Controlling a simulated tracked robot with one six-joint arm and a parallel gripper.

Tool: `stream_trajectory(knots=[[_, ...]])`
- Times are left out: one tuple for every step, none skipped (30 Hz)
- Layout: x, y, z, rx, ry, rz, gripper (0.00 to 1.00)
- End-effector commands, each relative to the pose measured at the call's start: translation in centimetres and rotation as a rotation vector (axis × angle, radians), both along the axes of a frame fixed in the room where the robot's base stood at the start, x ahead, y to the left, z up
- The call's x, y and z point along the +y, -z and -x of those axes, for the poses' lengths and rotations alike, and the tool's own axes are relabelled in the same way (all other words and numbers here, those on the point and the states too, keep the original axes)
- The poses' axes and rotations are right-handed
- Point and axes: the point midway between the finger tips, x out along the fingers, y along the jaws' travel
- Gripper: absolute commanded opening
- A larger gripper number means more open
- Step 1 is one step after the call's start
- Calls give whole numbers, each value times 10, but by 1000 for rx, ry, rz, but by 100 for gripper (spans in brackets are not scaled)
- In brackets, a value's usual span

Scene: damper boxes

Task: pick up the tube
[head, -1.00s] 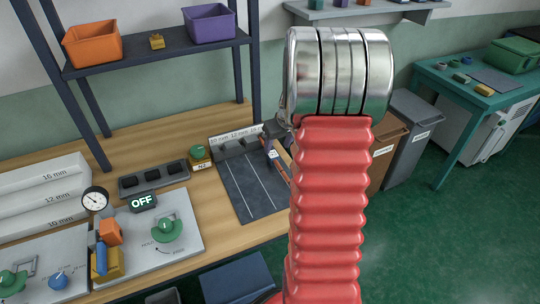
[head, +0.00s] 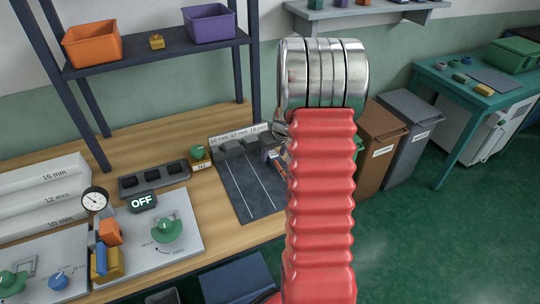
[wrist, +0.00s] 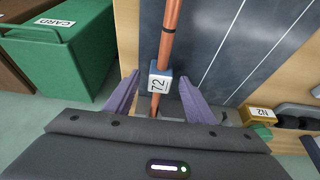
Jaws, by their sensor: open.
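The tube (wrist: 170,30) is a thin copper-coloured rod with a dark ring and a white and blue tag marked 72 (wrist: 159,82). In the wrist view it runs upright over the dark mat (wrist: 205,45), with the tag between the fingers. My gripper (wrist: 159,85) is open, its two purple fingers on either side of the tag with gaps left and right. The tube's lower end is partly hidden by the gripper body. In the head view my red arm hides most of the gripper and tube at the mat's right side.
The mat (head: 248,190) lies on the wooden bench, with grey blocks along its back edge. A yellow N2 block with a green knob (head: 199,157) stands left of it. A green CARD bin (wrist: 70,45) and brown bin (head: 378,148) stand beside the bench.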

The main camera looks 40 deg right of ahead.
Motion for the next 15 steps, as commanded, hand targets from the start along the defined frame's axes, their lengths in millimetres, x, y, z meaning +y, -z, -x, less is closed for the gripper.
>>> stream_trajectory(knots=[[0,6,-2,1,-1,-1,50],[-1,8,-3,1,-1,-1,50],[-1,10,-4,1,-1,-1,50],[-1,12,-5,1,-2,0,50],[-1,13,-6,0,-2,1,50],[-2,14,-6,0,-2,1,50],[-2,14,-6,-1,-2,1,50],[-2,14,-6,-1,-2,1,50],[-2,14,-6,-1,-2,1,50],[-2,14,-6,-1,-2,1,50],[-2,14,-6,-1,-2,1,50],[-2,14,-6,-1,-2,1,50],[-2,14,-6,-1,-2,1,50],[-2,14,-6,-1,-2,1,50],[-1,14,-6,-1,-2,1,50]])
